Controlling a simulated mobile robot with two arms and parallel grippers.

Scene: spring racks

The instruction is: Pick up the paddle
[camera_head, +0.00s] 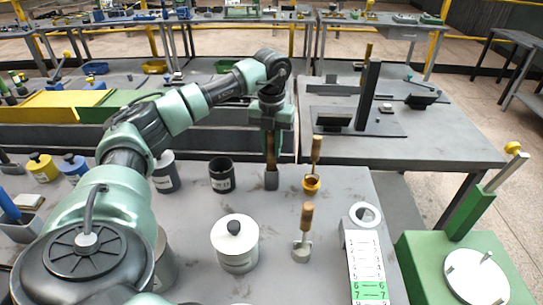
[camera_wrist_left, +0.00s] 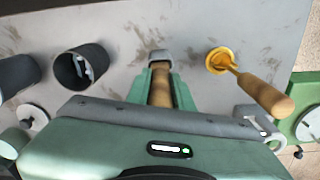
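The paddle (camera_head: 271,181), with a wooden handle and a grey blocky head, stands upright at the back of the near grey table in the head view. Its grey head (camera_wrist_left: 160,56) and its handle also show in the left wrist view. My left gripper (camera_head: 270,150) points down from above, with its green fingers (camera_wrist_left: 161,90) on both sides of the handle. No gap shows between fingers and handle, so it looks shut on the paddle. I cannot tell whether the head touches the table. My right gripper is out of view.
A yellow ladle with a wooden handle (camera_head: 311,183) stands close to the right of the paddle. A black cup (camera_head: 221,175) is to its left. A wooden-handled tool (camera_head: 302,249) and a white lidded canister (camera_head: 235,244) stand nearer. A numbered gauge (camera_head: 366,262) lies at right.

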